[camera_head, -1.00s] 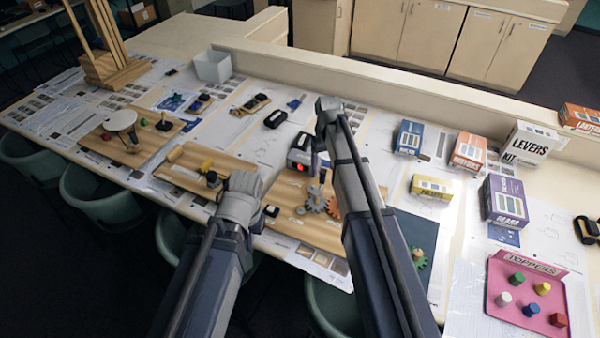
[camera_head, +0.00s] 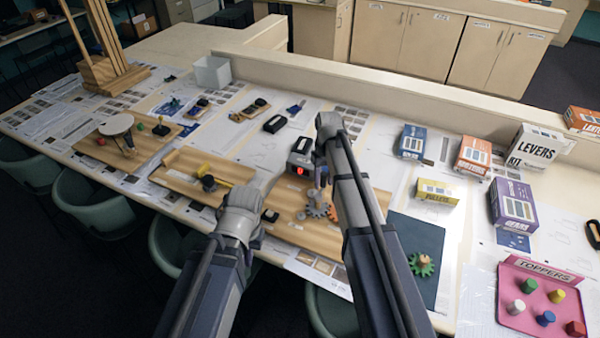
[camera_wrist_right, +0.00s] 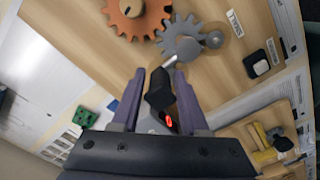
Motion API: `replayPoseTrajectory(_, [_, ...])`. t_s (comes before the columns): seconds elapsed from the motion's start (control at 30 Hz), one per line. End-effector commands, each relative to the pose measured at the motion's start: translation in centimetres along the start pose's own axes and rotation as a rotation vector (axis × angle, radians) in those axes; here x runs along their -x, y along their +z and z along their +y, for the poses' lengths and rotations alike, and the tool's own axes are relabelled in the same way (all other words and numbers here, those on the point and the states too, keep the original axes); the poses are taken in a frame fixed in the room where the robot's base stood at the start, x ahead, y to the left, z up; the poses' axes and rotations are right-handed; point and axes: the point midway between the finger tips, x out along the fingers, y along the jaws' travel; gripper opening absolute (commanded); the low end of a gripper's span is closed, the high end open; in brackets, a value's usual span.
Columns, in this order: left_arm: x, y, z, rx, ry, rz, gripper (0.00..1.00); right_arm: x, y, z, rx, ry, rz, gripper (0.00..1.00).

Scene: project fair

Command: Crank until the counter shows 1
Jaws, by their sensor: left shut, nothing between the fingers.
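The counter (camera_head: 299,170) is a grey box with a small red display at the back of a wooden board (camera_head: 285,232). Its digit is too small to read. An orange gear (camera_wrist_right: 136,18) and a grey gear with a grey crank arm (camera_wrist_right: 188,48) sit on the board. A black crank handle (camera_wrist_right: 159,92) shows between the fingers of my right gripper (camera_wrist_right: 159,82). A narrow gap shows on its left side, and the fingers look open around it. In the head view my right gripper (camera_head: 320,165) points down over the board. My left gripper (camera_head: 240,207) is shut and empty, left of the gears.
A dark mat (camera_head: 424,238) with a green gear (camera_head: 421,265) lies to the right. Another wooden board (camera_head: 180,182) lies left of my left gripper. A low ledge runs behind the table.

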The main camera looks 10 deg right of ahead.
Motion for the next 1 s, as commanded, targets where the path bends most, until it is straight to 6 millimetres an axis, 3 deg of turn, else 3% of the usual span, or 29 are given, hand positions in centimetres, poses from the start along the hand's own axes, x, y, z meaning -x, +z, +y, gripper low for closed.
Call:
replayPoseTrajectory(0.03, [0.0, 0.0, 0.0, 0.0, 0.0, 0.0, 0.0, 0.0, 0.0, 0.0, 0.0, 0.0, 0.0, 0.31])
replayPoseTrajectory(0.3, [-0.01, 0.0, 0.0, 0.0, 0.0, 0.0, 0.0, -0.01, 0.0, 0.0, 0.0, 0.0, 0.0, 0.04])
replayPoseTrajectory(1.0, [-0.01, 0.0, 0.0, 0.0, 0.0, 0.0, 0.0, -0.01, 0.01, 0.0, 0.0, 0.0, 0.0, 0.03])
